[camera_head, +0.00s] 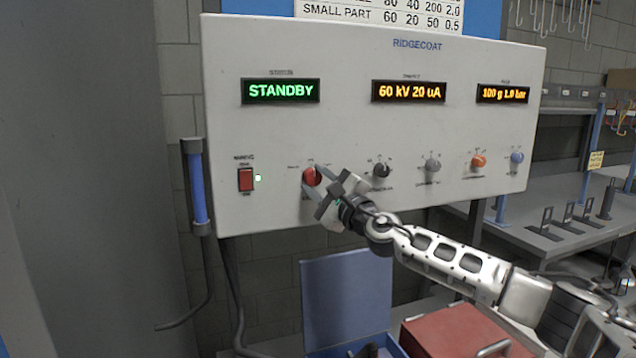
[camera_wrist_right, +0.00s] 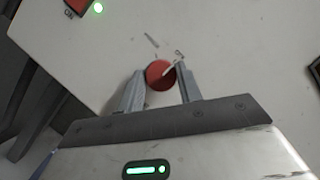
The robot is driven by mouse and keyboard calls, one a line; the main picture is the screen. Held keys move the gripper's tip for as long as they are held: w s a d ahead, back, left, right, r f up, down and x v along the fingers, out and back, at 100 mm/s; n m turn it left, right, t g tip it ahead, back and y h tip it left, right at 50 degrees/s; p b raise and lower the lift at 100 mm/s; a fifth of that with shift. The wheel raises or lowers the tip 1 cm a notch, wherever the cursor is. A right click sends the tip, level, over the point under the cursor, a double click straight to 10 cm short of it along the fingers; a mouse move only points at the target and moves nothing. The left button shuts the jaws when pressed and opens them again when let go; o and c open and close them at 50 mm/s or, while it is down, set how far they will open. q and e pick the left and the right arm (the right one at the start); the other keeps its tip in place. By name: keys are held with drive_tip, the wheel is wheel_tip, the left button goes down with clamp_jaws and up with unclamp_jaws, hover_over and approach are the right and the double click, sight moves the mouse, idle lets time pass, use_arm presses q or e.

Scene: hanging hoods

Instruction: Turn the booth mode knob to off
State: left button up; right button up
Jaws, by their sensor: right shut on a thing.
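The red mode knob (camera_head: 311,177) sits on the lower left part of the pale control panel (camera_head: 350,120). My right gripper (camera_head: 314,185) is at the knob, its fingers on either side. In the right wrist view the red knob (camera_wrist_right: 158,74) with a pale pointer line lies between the two fingertips of my right gripper (camera_wrist_right: 160,82), which is shut on it. The pointer line slants toward the upper right in that view. The labels around the knob are too small to read. The status display (camera_head: 280,91) reads STANDBY in green. My left gripper is not in view.
A red power switch (camera_head: 246,180) with a lit green lamp is left of the knob. Black (camera_head: 381,170), grey (camera_head: 433,165), orange (camera_head: 478,160) and blue (camera_head: 517,156) knobs are to the right. A blue-handled tool (camera_head: 197,188) hangs at the panel's left edge.

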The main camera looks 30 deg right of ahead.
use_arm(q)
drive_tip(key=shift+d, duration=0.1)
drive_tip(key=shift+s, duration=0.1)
use_arm(e)
drive_tip(key=o, duration=1)
use_arm(q)
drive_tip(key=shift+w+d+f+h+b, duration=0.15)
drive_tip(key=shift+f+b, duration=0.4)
drive_tip(key=shift+b, duration=0.75)
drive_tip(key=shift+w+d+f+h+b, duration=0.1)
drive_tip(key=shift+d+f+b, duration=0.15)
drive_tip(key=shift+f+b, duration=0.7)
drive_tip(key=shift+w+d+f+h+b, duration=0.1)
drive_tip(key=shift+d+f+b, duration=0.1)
drive_tip(key=shift+b, duration=1.4)
use_arm(e)
drive_tip(key=v, duration=1.6)
